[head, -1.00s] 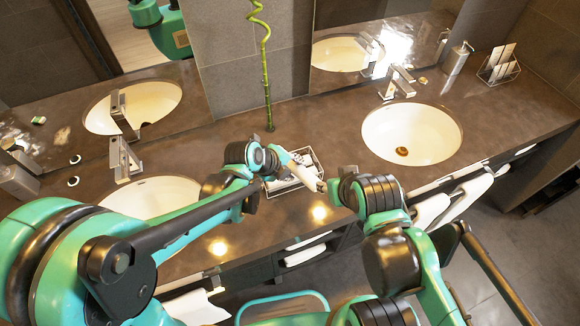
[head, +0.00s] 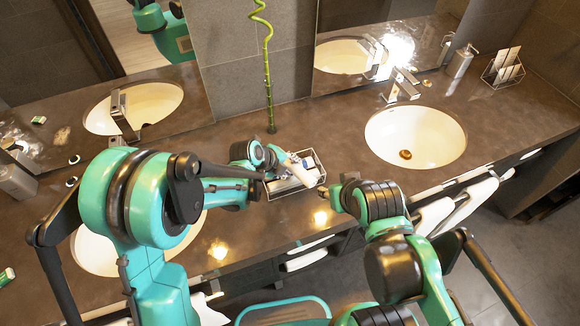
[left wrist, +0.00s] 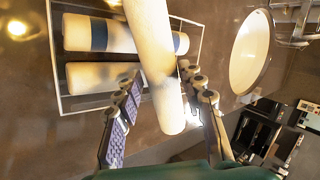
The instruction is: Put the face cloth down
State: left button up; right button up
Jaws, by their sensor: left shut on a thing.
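The face cloth (left wrist: 155,60) is a rolled white cylinder. In the left wrist view it lies slantwise between the fingers of my left gripper (left wrist: 163,92), which is shut on it. It overlaps a wire basket (left wrist: 60,100) holding other rolled cloths, one with a dark band (left wrist: 88,33) and a plain one (left wrist: 95,76). In the head view the cloth (head: 301,169) is at the basket (head: 322,165) on the counter; I cannot tell whether it touches the contents. My right gripper (head: 332,195) is near the counter's front edge, its fingers too small to read.
The brown counter (head: 340,130) has a sink on each side, the right one (head: 415,135) in full view. A green bamboo stalk (head: 267,85) stands behind the basket. A soap dispenser (head: 461,60) and wire rack (head: 503,68) stand at the back right. White towels (head: 433,215) hang in front.

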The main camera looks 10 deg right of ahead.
pick_arm(q)
jog(key=shift+f+b, duration=0.25)
jog(key=shift+b, duration=0.05)
jog(key=o, duration=1.2)
jog(key=shift+r+p, duration=0.45)
jog(key=shift+r, duration=0.05)
jog(key=p+v, duration=0.2)
jog(key=v, duration=1)
jog(key=s+a+r+n+t+y, duration=0.1)
jog(key=s+a+r+n+y, duration=0.1)
jog(key=s+a+n, duration=0.3)
jog(key=s+a+r+n+t+y, duration=0.1)
jog(key=s+a+r+n+y, duration=0.1)
jog(key=s+a+n, duration=0.3)
jog(key=s+a+r+n+t+y, duration=0.1)
jog(key=s+a+n, duration=0.4)
jog(key=a+n, duration=0.7)
notch_tip(320, 180, up, 2)
jog(key=shift+r+n+y, duration=0.1)
jog(key=shift+n+y, duration=0.2)
jog(key=shift+n, duration=1.5)
jog(key=shift+r+n+y, duration=0.1)
jog(key=shift+n+y, duration=0.2)
jog(key=shift+n, duration=1.5)
